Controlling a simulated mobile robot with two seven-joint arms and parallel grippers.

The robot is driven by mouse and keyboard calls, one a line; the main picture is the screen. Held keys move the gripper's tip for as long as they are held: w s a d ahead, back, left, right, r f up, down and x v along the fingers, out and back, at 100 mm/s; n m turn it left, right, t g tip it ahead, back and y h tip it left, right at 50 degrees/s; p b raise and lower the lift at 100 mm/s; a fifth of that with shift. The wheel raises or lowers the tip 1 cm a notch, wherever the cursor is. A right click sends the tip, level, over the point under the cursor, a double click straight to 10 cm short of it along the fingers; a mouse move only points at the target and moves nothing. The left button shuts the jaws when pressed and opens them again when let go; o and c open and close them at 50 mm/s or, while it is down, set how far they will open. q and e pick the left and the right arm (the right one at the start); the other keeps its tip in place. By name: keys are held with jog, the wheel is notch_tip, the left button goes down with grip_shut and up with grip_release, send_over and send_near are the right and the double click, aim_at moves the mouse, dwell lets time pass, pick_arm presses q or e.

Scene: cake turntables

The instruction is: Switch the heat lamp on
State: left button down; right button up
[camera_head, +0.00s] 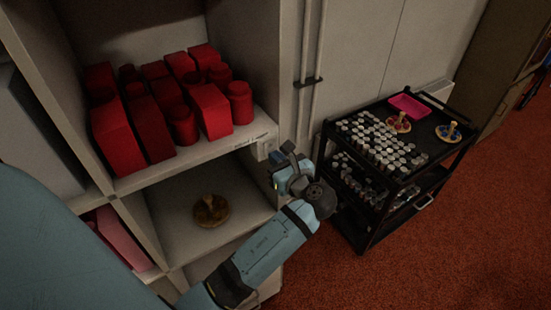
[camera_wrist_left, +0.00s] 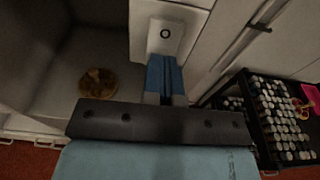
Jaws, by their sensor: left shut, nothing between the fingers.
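A pale switch box (camera_head: 264,147) is on the front face of the shelf unit, at the right post beside the lower compartment. In the left wrist view it is a white plate (camera_wrist_left: 164,40) with a dark ring-shaped button. My left gripper (camera_head: 279,157) is shut and empty, close to the box. In the wrist view its blue fingertips (camera_wrist_left: 164,60) point at the plate, just below the button; I cannot tell whether they touch. No lamp body shows clearly. A round wooden turntable (camera_head: 210,210) with a peg sits in the dim lower compartment. My right gripper is out of view.
Several red boxes and canisters (camera_head: 165,100) fill the upper shelf. A black cart (camera_head: 372,215) at the right holds many small jars, a pink tray (camera_head: 409,106) and two small turntables. Pipes run down the wall behind. Red carpet is free in front.

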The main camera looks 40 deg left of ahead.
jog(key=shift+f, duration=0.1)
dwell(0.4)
pick_arm(q)
jog(key=shift+w+a+t+y, duration=0.1)
jog(key=shift+a+t+y, duration=0.1)
jog(key=shift+y, duration=0.4)
jog(key=shift+w+a+t+y, duration=0.1)
jog(key=shift+a+t+y, duration=0.1)
jog(key=shift+y, duration=0.4)
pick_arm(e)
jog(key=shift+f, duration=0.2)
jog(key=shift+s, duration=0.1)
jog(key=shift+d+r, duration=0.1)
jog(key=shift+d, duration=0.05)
